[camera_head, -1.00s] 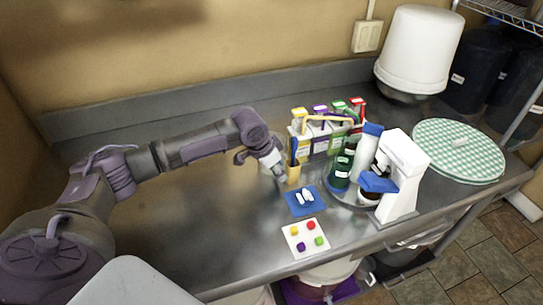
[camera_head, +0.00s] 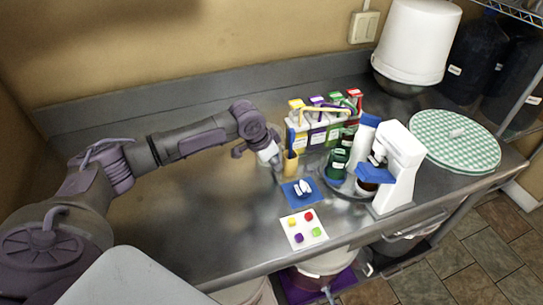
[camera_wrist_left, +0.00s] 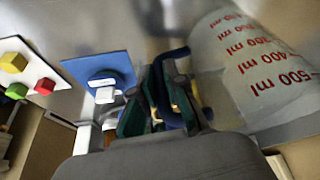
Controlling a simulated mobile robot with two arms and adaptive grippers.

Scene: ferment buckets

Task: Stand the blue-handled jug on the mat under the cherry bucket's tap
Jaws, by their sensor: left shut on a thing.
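In the left wrist view, my left gripper (camera_wrist_left: 165,110) is shut on the blue handle (camera_wrist_left: 172,58) of a translucent jug (camera_wrist_left: 245,65) with red ml marks. In the head view that gripper (camera_head: 277,163) is low over the bench, beside a tan cylinder (camera_head: 291,163); the jug cannot be made out clearly there. I cannot tell whether the jug touches the bench. Below the bench front, a purple mat (camera_head: 345,283) lies under a pale bucket (camera_head: 325,264) with a small tap (camera_head: 328,293). I cannot tell whether this is the cherry bucket. My right gripper is not in view.
A blue pad (camera_head: 290,198) with white pieces and a white card (camera_head: 305,232) with coloured blocks lie near the front edge. The bench's left half is clear.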

